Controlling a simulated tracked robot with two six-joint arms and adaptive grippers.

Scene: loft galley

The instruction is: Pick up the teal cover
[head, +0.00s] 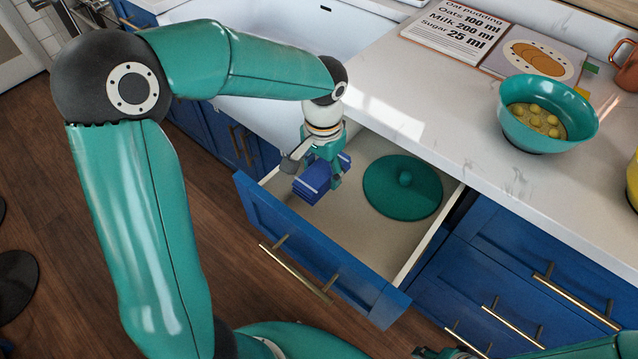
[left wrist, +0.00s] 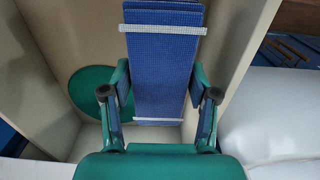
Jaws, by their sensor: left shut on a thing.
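The teal cover (head: 389,193), a round lid with a knob, lies flat on the floor of the open drawer, toward its right side. Part of it shows in the left wrist view (left wrist: 84,92), behind my left finger. My left gripper (head: 325,172) is over the left part of the drawer, beside the cover and apart from it. It is shut on a folded blue cloth (head: 312,184) with white stripes, which fills the middle of the left wrist view (left wrist: 162,65). Only a small part of my right arm shows at the bottom right; its gripper jaws cannot be made out.
The drawer (head: 300,240) stands pulled out below the white counter (head: 440,110). On the counter are a teal bowl (head: 520,137) with yellow round pieces, a recipe card (head: 455,30) and a picture board (head: 535,60). A white sink (head: 260,115) lies behind my left arm.

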